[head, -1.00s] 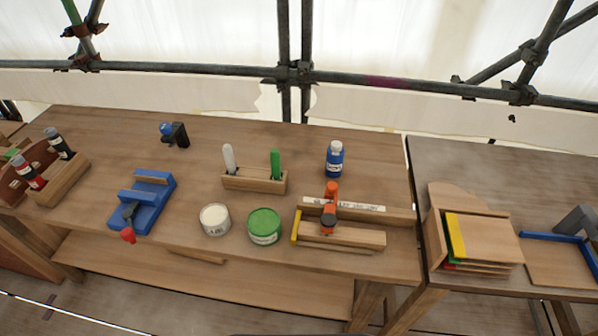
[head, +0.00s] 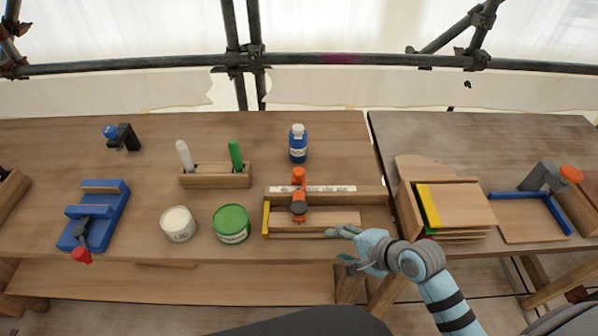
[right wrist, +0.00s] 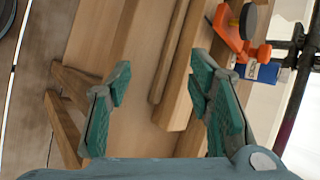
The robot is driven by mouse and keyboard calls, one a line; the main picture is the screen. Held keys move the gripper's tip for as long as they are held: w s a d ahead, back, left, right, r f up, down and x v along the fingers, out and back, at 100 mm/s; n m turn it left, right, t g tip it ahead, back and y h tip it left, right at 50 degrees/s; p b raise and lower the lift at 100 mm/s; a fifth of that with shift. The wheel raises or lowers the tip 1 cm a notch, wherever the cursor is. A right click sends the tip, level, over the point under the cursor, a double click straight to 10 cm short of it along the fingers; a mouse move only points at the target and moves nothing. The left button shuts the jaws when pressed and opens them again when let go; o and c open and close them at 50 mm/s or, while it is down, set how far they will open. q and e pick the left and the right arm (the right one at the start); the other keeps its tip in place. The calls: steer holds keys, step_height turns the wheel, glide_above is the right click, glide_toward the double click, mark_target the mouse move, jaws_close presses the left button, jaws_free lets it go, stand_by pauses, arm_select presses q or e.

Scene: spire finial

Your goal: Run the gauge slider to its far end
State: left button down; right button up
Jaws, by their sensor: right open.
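The gauge is a wooden fixture (head: 372,196) with a white printed scale strip (head: 335,189) along its back and a yellow end piece (head: 266,220) at its left. An orange slider with a dark round knob (head: 299,208) sits on it, left of the middle. My right gripper (head: 341,247) is open and empty at the gauge's front right, to the right of the slider and apart from it. In the right wrist view, the wooden bar (right wrist: 172,110) shows between the open fingers, and the orange slider (right wrist: 232,38) is beyond the right finger. My left gripper is out of view.
A blue bottle (head: 298,145) stands behind the gauge. A green tin (head: 231,223) and a white tin (head: 178,223) stand to its left. A wooden holder with two markers (head: 215,180) is farther back. A panel rack (head: 407,209) stands on the right table.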

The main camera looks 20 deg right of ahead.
mark_target(299, 171)
steer(key=w+r+m, duration=0.1)
steer(key=w+m, duration=0.1)
steer(key=w+r+m+t+y, duration=0.1)
steer(key=w+r+m, duration=0.2)
steer(key=m, duration=0.2)
steer(key=shift+w+d+r+t+y, duration=0.2)
steer(key=shift+w+r+t+y, duration=0.1)
steer(key=shift+w+t, duration=0.1)
steer(key=w+d+r+m+t+y, duration=0.1)
steer(key=w+d+r+m+t, duration=0.1)
steer(key=w+r+m, duration=0.45)
steer(key=shift+m, duration=0.55)
steer(key=b+x, duration=0.1)
steer(key=x, duration=0.3)
steer(key=s+f+b+x, duration=0.1)
steer(key=b+x, duration=0.1)
steer(key=x, duration=0.3)
steer(key=f+b+x, duration=0.1)
steer(key=x, duration=0.4)
steer(key=shift+s+a+f, duration=0.1)
steer(key=shift+a+f, duration=0.05)
steer(key=shift+f, duration=0.05)
jaws_close()
